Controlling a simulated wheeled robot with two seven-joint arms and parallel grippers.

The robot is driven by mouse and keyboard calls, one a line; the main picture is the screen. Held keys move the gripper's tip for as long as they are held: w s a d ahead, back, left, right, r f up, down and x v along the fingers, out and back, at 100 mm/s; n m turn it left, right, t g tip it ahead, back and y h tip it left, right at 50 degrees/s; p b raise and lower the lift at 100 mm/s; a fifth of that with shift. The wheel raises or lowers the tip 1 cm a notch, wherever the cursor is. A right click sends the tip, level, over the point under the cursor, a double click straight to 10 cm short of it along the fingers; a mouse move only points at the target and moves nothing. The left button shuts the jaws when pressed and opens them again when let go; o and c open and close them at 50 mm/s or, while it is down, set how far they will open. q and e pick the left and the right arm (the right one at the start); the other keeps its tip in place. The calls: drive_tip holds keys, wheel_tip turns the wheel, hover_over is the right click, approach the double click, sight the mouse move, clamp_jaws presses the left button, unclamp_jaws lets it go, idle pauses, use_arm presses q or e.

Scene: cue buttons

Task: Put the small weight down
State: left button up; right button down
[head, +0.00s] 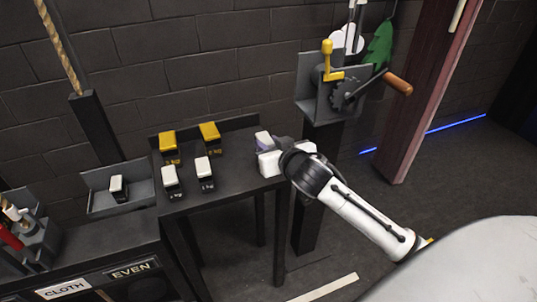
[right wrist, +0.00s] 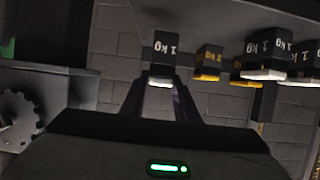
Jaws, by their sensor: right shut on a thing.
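My right gripper (head: 265,142) is at the right end of the dark table (head: 232,184). It is shut on a small black weight marked 1 kg (right wrist: 164,52), which shows upside down between the fingers in the wrist view. Its white handle (head: 262,136) shows in the head view, while its body is mostly hidden by my gripper. The weight is over or on the tabletop near the right edge; I cannot tell if its base touches. My left gripper is out of view.
Two yellow-handled weights (head: 209,132) stand at the table's back and two white-handled ones (head: 204,169) in front. Another white-handled weight (head: 117,186) sits in a grey tray (head: 97,204) at the left. A crank stand (head: 318,100) rises behind my right arm.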

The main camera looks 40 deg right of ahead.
drive_tip(key=shift+w+f, duration=0.1)
drive_tip(key=shift+f, duration=1.3)
drive_tip(key=shift+f, duration=0.2)
drive_tip(key=c, duration=1.4)
unclamp_jaws()
drive_tip(key=shift+f, duration=0.2)
drive_tip(key=shift+o, duration=0.2)
drive_tip(key=shift+s+r, duration=0.2)
drive_tip(key=shift+r, duration=0.05)
drive_tip(key=v, duration=1.1)
drive_tip(key=s+a+f+n+g+y, duration=0.1)
drive_tip(key=s+a+f, duration=0.4)
drive_tip(key=f, duration=0.3)
drive_tip(key=s+a+f+n+g+y, duration=0.2)
drive_tip(key=s+a+f, duration=0.4)
drive_tip(key=f, duration=0.3)
drive_tip(key=s+a+f+n+g+y, duration=0.1)
drive_tip(key=s+a+f+y, duration=0.1)
drive_tip(key=s+a+f, duration=0.3)
wheel_tip(320, 180, down, 4)
drive_tip(key=shift+s+a+f+n+g, duration=0.1)
drive_tip(key=shift+s+a+n+g, duration=0.15)
drive_tip(key=shift+s, duration=0.9)
